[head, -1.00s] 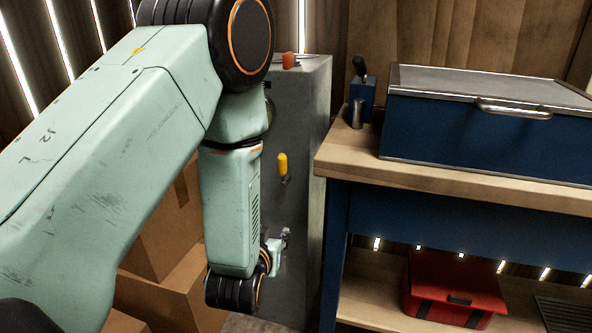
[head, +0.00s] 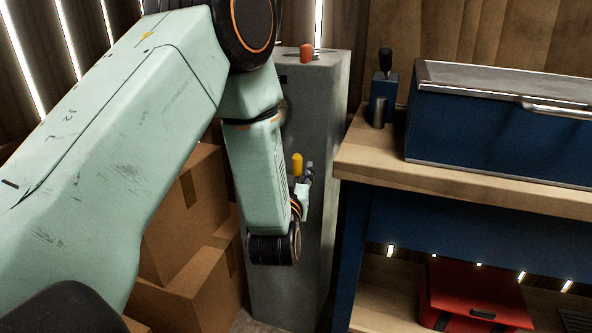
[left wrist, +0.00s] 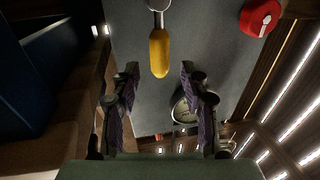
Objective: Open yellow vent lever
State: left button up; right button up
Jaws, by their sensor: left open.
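In the left wrist view the yellow lever (left wrist: 159,53) hangs from a round metal fitting at the top edge. My left gripper (head: 308,171) is beside the lever in the head view. In the left wrist view the left gripper (left wrist: 159,72) is open, with one finger on each side of the lever's free end. Neither finger visibly touches it. My forearm hides part of the cabinet face in the head view. My right gripper is not in view.
A wooden workbench (head: 440,180) with a blue box (head: 500,135) stands right; cardboard boxes (head: 185,225) stand left.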

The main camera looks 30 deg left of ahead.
pick_arm(q)
jog(key=shift+x, duration=1.05)
jog(key=shift+c, duration=0.2)
grip_shut()
